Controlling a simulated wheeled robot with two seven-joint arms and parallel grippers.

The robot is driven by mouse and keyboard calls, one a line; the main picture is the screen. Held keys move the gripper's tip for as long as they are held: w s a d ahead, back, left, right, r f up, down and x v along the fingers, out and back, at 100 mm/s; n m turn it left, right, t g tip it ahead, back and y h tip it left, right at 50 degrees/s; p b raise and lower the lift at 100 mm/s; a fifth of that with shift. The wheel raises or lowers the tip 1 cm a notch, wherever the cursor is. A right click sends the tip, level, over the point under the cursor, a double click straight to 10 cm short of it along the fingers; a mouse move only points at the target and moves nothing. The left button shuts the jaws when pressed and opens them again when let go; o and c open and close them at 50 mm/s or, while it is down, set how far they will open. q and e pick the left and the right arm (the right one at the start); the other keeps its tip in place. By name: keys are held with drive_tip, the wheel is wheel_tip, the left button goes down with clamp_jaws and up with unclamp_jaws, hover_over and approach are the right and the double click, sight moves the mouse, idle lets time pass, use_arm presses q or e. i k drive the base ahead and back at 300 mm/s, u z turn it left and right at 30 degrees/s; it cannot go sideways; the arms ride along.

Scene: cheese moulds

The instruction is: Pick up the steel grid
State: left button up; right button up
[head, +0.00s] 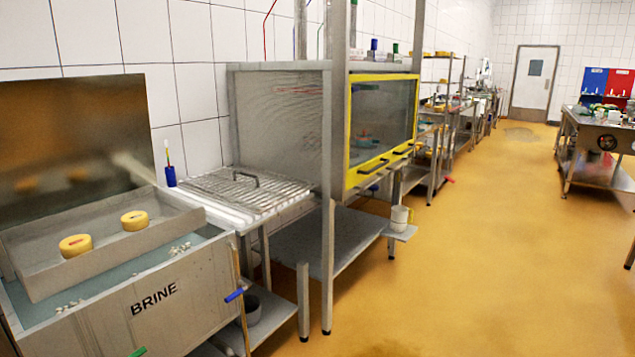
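The steel grid (226,187) lies flat on the small steel side table between the brine tank and the yellow-framed cabinet. It is a rack of thin parallel bars. A dark arched handle (245,178) stands up near its middle. Nothing rests on the grid. Neither of my grippers shows in the head view.
The brine tank (155,302) stands at the left, with two yellow cheeses (76,245) on its tray. The orange floor (480,250) is clear.

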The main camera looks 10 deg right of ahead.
sight(253, 209)
drive_tip(key=k, duration=1.3)
drive_tip(key=z, duration=0.8)
drive_tip(key=i, duration=3.25)
drive_tip(key=u, duration=1.15)
